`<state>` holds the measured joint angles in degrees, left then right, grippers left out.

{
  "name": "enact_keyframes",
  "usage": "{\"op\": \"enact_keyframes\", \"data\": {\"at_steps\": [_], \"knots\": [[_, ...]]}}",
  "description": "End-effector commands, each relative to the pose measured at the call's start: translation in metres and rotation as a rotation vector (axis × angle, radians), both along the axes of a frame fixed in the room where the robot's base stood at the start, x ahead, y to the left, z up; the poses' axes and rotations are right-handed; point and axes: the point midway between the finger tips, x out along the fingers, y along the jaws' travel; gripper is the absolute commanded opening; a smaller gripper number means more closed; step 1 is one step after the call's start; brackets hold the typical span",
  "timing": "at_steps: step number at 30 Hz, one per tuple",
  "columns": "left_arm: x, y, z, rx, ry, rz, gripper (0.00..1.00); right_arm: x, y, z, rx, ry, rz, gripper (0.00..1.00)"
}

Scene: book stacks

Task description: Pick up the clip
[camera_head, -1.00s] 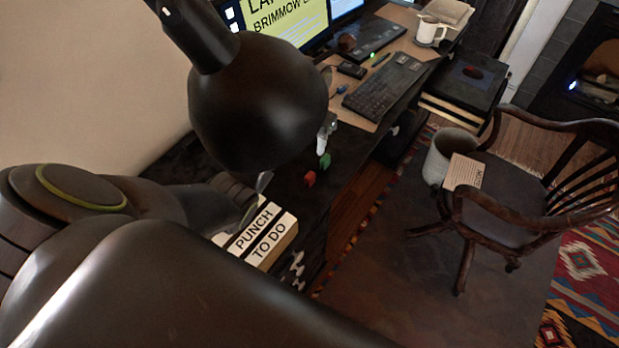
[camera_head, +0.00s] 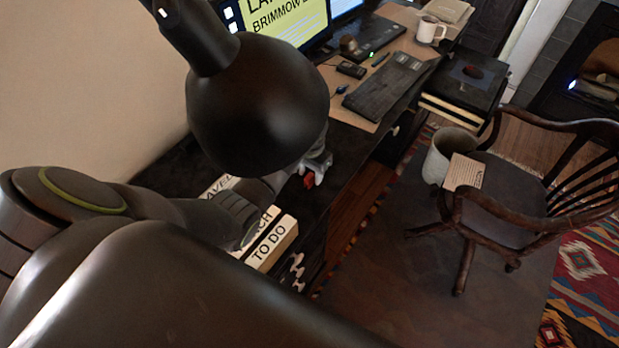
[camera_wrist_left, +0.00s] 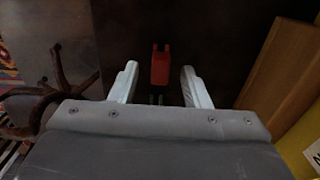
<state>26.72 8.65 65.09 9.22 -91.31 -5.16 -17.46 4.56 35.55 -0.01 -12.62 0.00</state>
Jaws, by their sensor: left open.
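A small red clip (camera_head: 309,180) lies on the dark desk top near its front edge. In the left wrist view the red clip (camera_wrist_left: 160,66) is between the two pale fingers of my left gripper (camera_wrist_left: 159,75), with a gap on each side. My left gripper is open and also shows in the head view (camera_head: 316,168), over the desk beside the clip. My right gripper is out of view.
A black domed lamp (camera_head: 258,105) hangs over the left arm. A keyboard (camera_head: 385,85), mug (camera_head: 430,32) and monitor (camera_head: 280,20) are farther back. A wooden chair (camera_head: 500,200) and a bin (camera_head: 447,155) stand right of the desk.

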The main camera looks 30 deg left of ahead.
Motion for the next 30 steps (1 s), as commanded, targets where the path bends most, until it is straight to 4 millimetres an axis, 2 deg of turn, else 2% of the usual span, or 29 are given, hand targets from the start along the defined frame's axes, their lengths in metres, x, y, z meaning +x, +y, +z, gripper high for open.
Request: {"op": "enact_keyframes", "data": {"at_steps": [4,13,22,30], "knots": [[-0.0002,-0.0004,-0.0131,0.000,0.000,-0.001,0.43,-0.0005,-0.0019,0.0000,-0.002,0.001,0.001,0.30],[-0.0001,-0.0003,-0.0158,0.000,-0.001,-0.001,0.41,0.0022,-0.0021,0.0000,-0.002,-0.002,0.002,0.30],[-0.0001,-0.0001,-0.0156,0.000,-0.001,-0.001,0.02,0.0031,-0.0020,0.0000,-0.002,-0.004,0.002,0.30],[0.0000,0.0000,-0.0148,0.000,-0.001,-0.001,0.00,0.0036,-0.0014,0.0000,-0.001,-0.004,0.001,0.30]]}}
